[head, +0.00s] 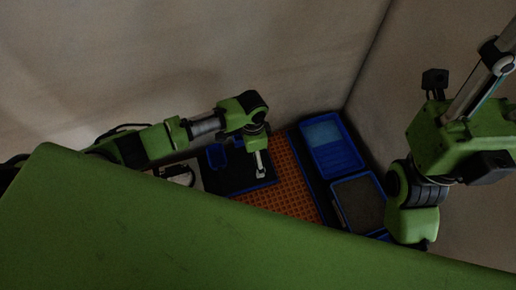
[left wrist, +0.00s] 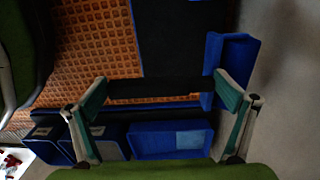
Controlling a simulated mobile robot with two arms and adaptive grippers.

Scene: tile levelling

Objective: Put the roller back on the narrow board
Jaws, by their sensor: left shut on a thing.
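My left gripper (left wrist: 162,88) is shut on a black bar-like roller (left wrist: 160,87), which spans between its two green-padded fingers. In the head view my left gripper (head: 260,172) points down over a dark board with a blue edge (head: 235,180), next to the orange grid mat (head: 285,190). I cannot tell whether this board or the dark blue-edged strip (head: 307,172) beside the mat is the narrow board. The roller cannot be made out in the head view. Its height above the surface is unclear. My right arm shows at the right, but its gripper is not visible.
A blue tray with a light-blue area (head: 325,135) and a grey-filled tray (head: 360,200) stand right of the mat. A small blue container (head: 216,156) is left of my left gripper. Walls close off the back and right. My green body hides the front.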

